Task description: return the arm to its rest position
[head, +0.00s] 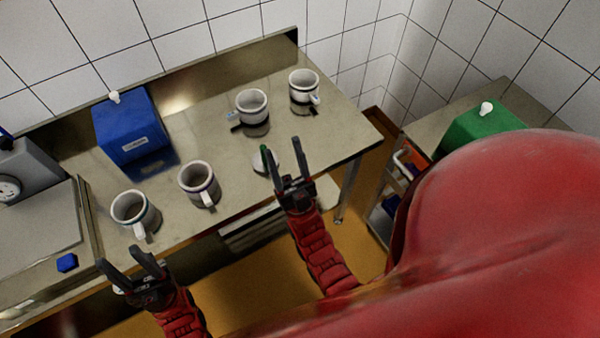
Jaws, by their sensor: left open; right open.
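My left gripper (117,257) is open and empty at the lower left, in front of the table's front edge. My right gripper (284,170) is open, at the front edge near the middle, with nothing between its fingers.
A blue box with a white knob (125,124) stands at the back left of the table (205,135). A small blue block (67,262) and a grey dial device (28,172) are at left. A green box (475,130) stands on the right counter. The table's middle is clear.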

